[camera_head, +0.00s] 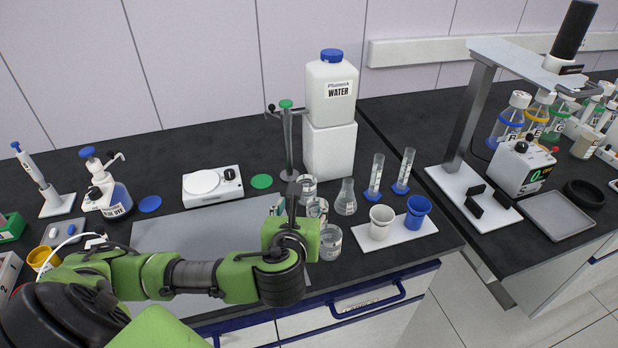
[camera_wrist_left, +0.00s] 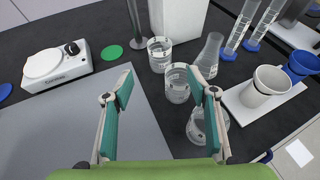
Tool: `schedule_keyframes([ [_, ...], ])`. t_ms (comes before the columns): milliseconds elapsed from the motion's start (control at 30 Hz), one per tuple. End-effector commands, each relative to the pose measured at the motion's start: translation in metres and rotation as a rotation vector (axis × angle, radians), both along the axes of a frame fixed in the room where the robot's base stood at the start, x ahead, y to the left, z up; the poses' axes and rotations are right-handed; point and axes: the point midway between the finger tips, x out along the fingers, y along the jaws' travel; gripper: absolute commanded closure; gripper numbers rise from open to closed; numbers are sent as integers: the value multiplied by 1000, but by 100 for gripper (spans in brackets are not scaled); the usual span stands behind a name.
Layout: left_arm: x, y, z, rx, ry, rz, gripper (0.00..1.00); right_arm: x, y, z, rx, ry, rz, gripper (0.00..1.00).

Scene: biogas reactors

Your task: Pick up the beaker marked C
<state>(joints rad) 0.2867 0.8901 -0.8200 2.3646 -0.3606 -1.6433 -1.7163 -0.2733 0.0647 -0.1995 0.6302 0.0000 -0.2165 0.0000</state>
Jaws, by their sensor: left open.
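Several glass beakers stand on the dark bench. In the head view one stands at the back (camera_head: 307,187), one in the middle (camera_head: 318,207) and one at the front (camera_head: 331,241). The left wrist view shows the back beaker (camera_wrist_left: 160,55), the middle beaker (camera_wrist_left: 177,86) and the front beaker (camera_wrist_left: 196,128), partly behind a finger. I cannot read which beaker is marked C. My left gripper (camera_head: 293,198) is open and empty, beside and above the beakers; its fingers (camera_wrist_left: 159,76) frame the grey mat and beakers. My right gripper is out of view.
A conical flask (camera_head: 346,198) and two measuring cylinders (camera_head: 375,177) stand right of the beakers. A white tray (camera_head: 408,235) holds a white cup and a blue cup. A water canister (camera_head: 330,92) and metal stand (camera_head: 289,145) are behind. The grey mat (camera_head: 165,232) is bare.

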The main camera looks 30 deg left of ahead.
Motion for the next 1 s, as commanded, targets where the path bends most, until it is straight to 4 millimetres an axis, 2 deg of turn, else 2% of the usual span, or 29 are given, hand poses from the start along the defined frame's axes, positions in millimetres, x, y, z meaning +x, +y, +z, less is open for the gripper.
schedule_keyframes([
  [67,4,4,1,27,3,-7,47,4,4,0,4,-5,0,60],
  [133,12,8,-2,33,4,-8,47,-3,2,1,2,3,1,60],
  [300,39,22,-15,30,3,-6,47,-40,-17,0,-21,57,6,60],
  [433,57,31,-24,28,3,-7,47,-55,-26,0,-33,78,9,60],
  [533,66,35,-28,27,3,-7,47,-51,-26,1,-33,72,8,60],
  [667,72,38,-31,25,3,-8,47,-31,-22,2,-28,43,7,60],
  [800,87,46,-39,25,3,-6,47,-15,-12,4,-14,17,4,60],
  [1000,109,57,-50,24,2,-8,47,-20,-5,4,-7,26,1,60],
])
